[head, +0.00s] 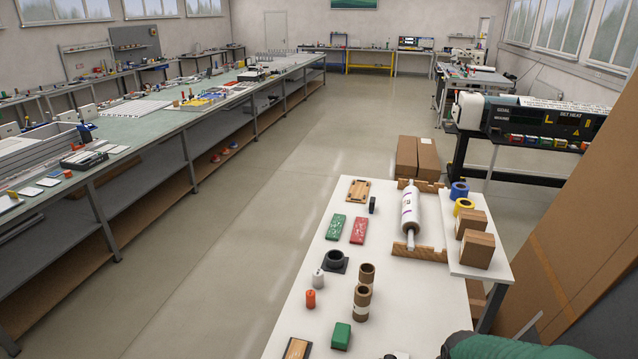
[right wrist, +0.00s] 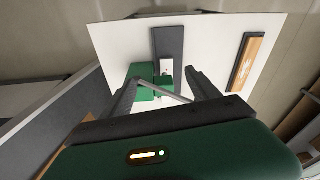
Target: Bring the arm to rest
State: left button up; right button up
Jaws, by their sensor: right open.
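My right gripper (right wrist: 163,88) shows in the right wrist view with its two dark fingers spread apart. It is open, and I see nothing clamped between the fingers. Beyond it is the white tabletop (right wrist: 120,40), with a dark grey strip (right wrist: 168,42), a small white piece (right wrist: 167,67) and a green object (right wrist: 140,82). A thin grey bar crosses the view between the fingers; I cannot tell what it belongs to. In the head view my green right arm (head: 510,346) enters at the bottom right, beside the white table (head: 300,340). My left gripper is not in view.
The table carries a film roll (head: 411,212) on a wooden stand, brown tubes (head: 362,300), a green block (head: 341,336), and red and green packs. Brown boxes (head: 475,249) stand on a raised shelf at its right. A large cardboard sheet (head: 575,200) leans at the right.

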jog(key=s+a, duration=0.2)
jog(key=s, duration=0.3)
notch_tip(320, 180, down, 11)
jog(key=s+n+b, duration=0.1)
jog(key=b, duration=0.9)
jog(key=shift+s+t, duration=0.35)
jog(key=shift+t, duration=0.05)
jog(key=shift+f, duration=0.15)
